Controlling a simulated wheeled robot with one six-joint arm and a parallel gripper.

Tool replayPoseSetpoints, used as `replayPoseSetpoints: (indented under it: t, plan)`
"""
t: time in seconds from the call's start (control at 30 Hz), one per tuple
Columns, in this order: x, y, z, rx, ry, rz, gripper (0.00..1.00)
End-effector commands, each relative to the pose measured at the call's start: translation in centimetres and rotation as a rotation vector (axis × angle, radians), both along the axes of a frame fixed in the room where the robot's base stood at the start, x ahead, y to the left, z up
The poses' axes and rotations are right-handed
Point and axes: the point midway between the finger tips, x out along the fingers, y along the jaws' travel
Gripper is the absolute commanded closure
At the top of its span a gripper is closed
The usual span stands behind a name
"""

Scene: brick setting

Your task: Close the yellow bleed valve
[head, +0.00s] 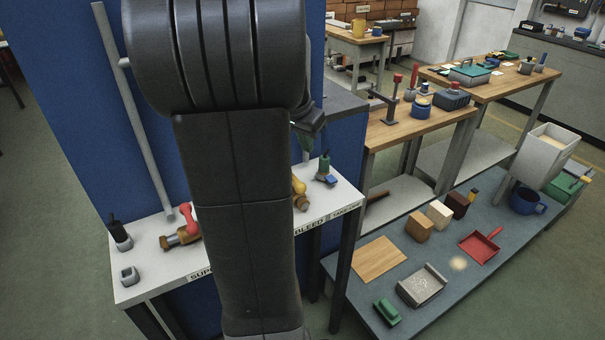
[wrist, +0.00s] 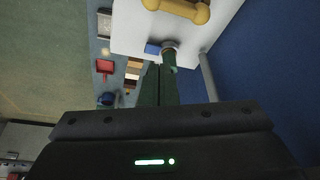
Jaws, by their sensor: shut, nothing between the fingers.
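The yellow bleed valve (head: 299,186) is on the white shelf, partly hidden behind my arm in the head view. Its yellow part also shows at the top edge of the wrist view (wrist: 178,9), cut off by the frame. I cannot tell its setting. My gripper (head: 306,142) is above the shelf, apart from the valve, with its green fingers shut and empty.
A red-handled valve (head: 187,222) and grey fittings (head: 128,274) sit on the shelf's left part. A blue panel (head: 75,110) with a grey pipe (head: 135,115) rises behind. A low grey bench (head: 350,290) with blocks, a red dustpan (head: 480,243) and a board stands right.

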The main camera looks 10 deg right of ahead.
Motion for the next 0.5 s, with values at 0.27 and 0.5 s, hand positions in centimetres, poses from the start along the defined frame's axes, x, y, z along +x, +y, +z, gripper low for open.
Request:
replayPoseSetpoints:
  t: [0.27,0.5]
  plan:
    - [0.5,-0.7,-2.6,0.000,0.006,0.000,1.00]
    - [1.6,-1.9,-7.5,0.002,0.007,-0.001,1.00]
